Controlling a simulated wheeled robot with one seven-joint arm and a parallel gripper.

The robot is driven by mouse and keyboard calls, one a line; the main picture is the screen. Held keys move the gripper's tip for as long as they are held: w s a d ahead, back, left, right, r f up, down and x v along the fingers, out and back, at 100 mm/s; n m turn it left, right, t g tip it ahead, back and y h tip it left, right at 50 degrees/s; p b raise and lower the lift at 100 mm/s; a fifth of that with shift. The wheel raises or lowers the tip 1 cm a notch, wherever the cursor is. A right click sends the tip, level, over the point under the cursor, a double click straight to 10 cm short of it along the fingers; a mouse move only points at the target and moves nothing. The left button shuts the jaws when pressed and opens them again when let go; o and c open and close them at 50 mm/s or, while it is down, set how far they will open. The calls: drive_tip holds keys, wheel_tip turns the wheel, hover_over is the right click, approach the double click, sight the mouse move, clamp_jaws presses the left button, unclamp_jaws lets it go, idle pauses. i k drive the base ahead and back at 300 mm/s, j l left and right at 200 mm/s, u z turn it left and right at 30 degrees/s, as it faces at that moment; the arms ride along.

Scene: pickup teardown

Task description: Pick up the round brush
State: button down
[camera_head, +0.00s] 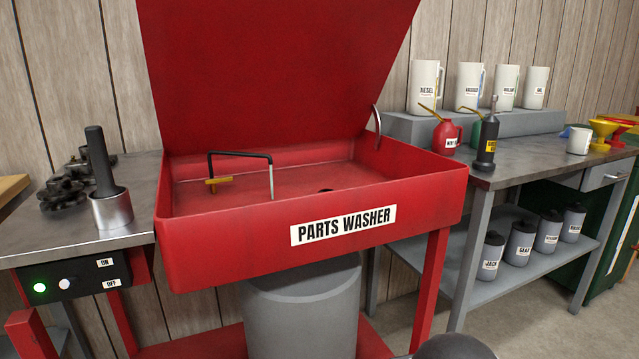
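No thing in view is plainly a round brush. A thick black cylinder (99,160) stands nearly upright in a short metal cup (112,210) on the left bench; it may be the brush's handle, and its lower end is hidden in the cup. A small dark shape (325,190) shows inside the red parts washer (230,257), mostly hidden by its front wall, so I cannot tell what it is. My gripper's fingers are not in view. A dark rounded shape at the bottom edge may be part of my arm.
The washer's red lid (275,70) stands open. A bent black spout (240,155) rises inside the basin. Dark gears (65,190) lie left of the cup.

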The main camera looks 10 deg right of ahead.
sight(106, 189)
drive_tip(key=i, duration=0.4)
drive_tip(key=u, duration=1.45)
